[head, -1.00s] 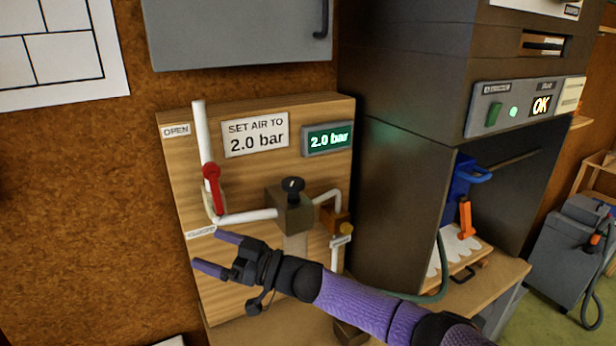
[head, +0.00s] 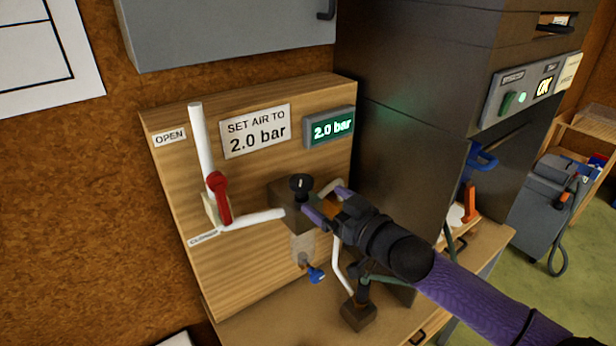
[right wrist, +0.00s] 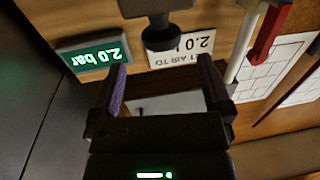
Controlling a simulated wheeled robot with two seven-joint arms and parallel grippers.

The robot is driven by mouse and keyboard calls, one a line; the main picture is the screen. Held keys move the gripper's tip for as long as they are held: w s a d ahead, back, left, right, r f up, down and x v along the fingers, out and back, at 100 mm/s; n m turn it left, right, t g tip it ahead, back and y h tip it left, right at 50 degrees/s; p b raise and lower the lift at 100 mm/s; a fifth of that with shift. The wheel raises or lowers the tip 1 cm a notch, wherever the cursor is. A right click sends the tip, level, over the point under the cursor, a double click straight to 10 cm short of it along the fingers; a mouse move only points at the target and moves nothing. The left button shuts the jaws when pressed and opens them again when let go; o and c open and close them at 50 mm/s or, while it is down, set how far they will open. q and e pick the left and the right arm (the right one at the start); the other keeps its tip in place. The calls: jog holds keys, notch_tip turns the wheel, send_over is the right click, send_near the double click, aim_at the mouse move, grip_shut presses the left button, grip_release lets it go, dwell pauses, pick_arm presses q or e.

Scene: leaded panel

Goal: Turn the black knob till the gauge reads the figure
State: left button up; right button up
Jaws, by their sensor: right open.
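The knob also shows in the right wrist view (right wrist: 162,37), beyond my fingertips. The green-lit gauge (head: 331,128) reads 2.0 bar. The white sign (head: 256,131) says SET AIR TO 2.0 bar. My right gripper (head: 319,202) is open and empty, close to the right side of the block and knob. The knob is not between its fingers in the right wrist view (right wrist: 165,82). My left gripper is not in view.
A red lever (head: 218,196) on white pipes stands left of the knob, between OPEN and CLOSED labels. A blue fitting (head: 316,274) hangs below the block. A grey cabinet (head: 225,30) is above, and a dark machine (head: 415,110) stands close on the right.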

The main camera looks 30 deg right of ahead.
aim_at(301, 185)
jog(key=x, duration=0.7)
jog(key=shift+w+a+p, duration=0.1)
jog(key=shift+w+p, duration=0.15)
jog(key=shift+p, duration=0.05)
